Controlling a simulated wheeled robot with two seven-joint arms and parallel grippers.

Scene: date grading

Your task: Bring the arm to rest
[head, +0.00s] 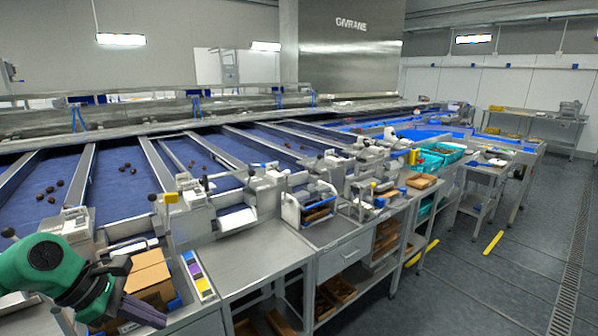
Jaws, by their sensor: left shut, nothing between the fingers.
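My left arm, green and black, comes in at the lower left of the head view. Its gripper (142,312) is shut and empty, with dark fingers pointing right and down. My right gripper is not in view.
Blue sorting lanes (125,180) with several dark dates run behind the bench. A steel worktop (250,262) right of the box has a bare stretch. A colour card (199,277) lies beside the box. Teal crates (440,154) stand farther right. Open floor (480,270) lies at right.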

